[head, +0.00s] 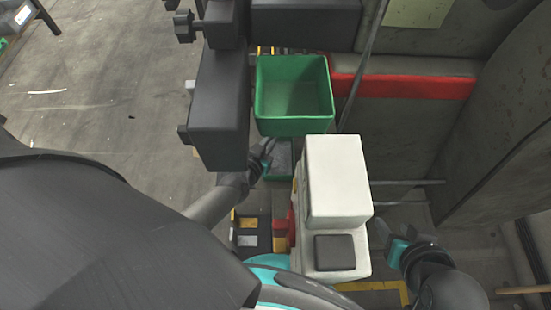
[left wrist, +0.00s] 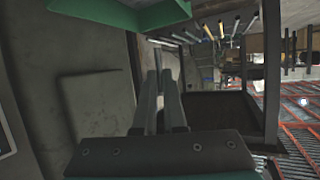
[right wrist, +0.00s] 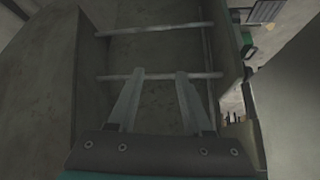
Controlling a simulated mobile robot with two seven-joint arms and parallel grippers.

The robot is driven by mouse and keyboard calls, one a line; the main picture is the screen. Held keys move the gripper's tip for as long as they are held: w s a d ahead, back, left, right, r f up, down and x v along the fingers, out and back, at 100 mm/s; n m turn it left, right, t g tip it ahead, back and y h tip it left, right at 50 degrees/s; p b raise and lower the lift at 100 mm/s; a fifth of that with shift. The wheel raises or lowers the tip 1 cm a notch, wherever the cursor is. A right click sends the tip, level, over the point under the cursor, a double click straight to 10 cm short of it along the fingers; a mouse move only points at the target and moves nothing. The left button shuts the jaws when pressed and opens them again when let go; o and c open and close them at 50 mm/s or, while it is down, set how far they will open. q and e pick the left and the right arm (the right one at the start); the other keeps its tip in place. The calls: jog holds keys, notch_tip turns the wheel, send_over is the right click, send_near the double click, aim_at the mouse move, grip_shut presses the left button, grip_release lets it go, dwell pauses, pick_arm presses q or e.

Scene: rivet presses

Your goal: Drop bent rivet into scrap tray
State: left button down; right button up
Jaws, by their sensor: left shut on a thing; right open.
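A deep green bin (head: 293,123) stands at the upper middle of the head view and looks empty. I cannot tell which is the scrap tray.
A white press-like machine (head: 337,180) with a dark pad stands between my two grippers. Dark boxy machine parts (head: 218,108) stand left of the green bin. A red ledge (head: 420,86) and a grey wall lie to the right. Open floor (head: 110,90) is at far left.

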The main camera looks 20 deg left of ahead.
pick_arm(q)
jog(key=shift+f+b, duration=0.95)
jog(key=shift+f, duration=0.15)
pick_arm(e)
jog(key=shift+w+a+r+t+y, duration=0.1)
jog(key=shift+w+a+t+y, duration=0.35)
jog(key=shift+a+t, duration=0.3)
jog(key=shift+w+a+r+t+y, duration=0.1)
jog(key=shift+w+a+t+y, duration=0.35)
jog(key=shift+a, duration=0.35)
jog(key=shift+w+a+r+t+y, duration=0.1)
jog(key=shift+w+a+t+y, duration=0.2)
jog(key=shift+w+a+t, duration=0.35)
jog(key=shift+s+a, duration=0.15)
pick_arm(q)
jog(key=c, duration=0.9)
grip_release()
